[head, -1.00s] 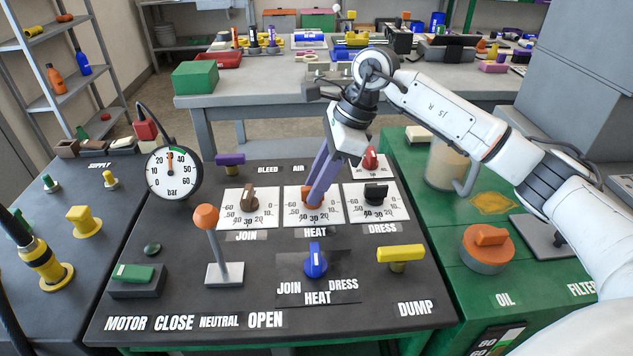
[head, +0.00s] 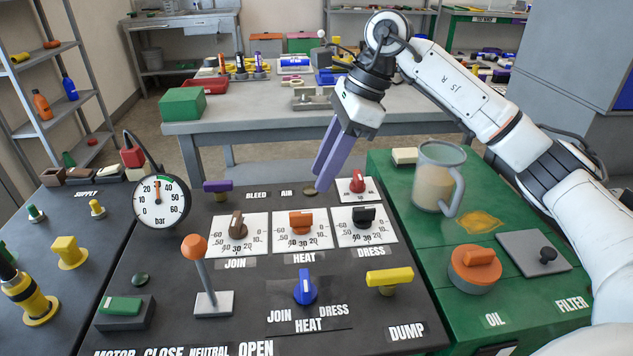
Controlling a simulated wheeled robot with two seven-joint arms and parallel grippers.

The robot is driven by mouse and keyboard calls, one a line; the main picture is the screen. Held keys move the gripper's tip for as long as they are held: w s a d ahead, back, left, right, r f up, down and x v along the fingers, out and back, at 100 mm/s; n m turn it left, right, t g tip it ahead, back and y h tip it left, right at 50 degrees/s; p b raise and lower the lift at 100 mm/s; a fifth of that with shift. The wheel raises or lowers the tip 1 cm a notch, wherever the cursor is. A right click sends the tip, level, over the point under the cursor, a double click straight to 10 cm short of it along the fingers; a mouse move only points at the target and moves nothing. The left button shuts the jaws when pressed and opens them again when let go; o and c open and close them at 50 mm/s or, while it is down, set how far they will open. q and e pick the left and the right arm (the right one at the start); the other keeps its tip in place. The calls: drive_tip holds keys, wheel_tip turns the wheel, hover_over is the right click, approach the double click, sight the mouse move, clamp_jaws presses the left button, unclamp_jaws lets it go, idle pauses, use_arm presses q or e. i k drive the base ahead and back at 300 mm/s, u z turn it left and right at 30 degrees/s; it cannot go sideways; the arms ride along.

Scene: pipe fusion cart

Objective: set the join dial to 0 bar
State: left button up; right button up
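The join dial (head: 237,226) is a brown knob on a white scale plate, with 0 at the right and 60 at the left. Its grip stands roughly upright in the picture; I cannot read its exact setting. The orange heat dial (head: 301,222) and black dress dial (head: 364,217) sit to its right, their grips lying roughly sideways. My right gripper (head: 320,178) has purple fingers, slightly apart and empty, above and behind the heat dial, touching no dial. My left gripper is not in view.
A round bar gauge (head: 161,201) stands left of the dials. An orange-topped lever (head: 195,250) rises in front of the join dial. A blue selector (head: 305,287) and yellow dump handle (head: 389,279) sit in front. A jug (head: 438,178) stands right.

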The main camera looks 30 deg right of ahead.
sight(237, 231)
drive_tip(key=k, duration=1)
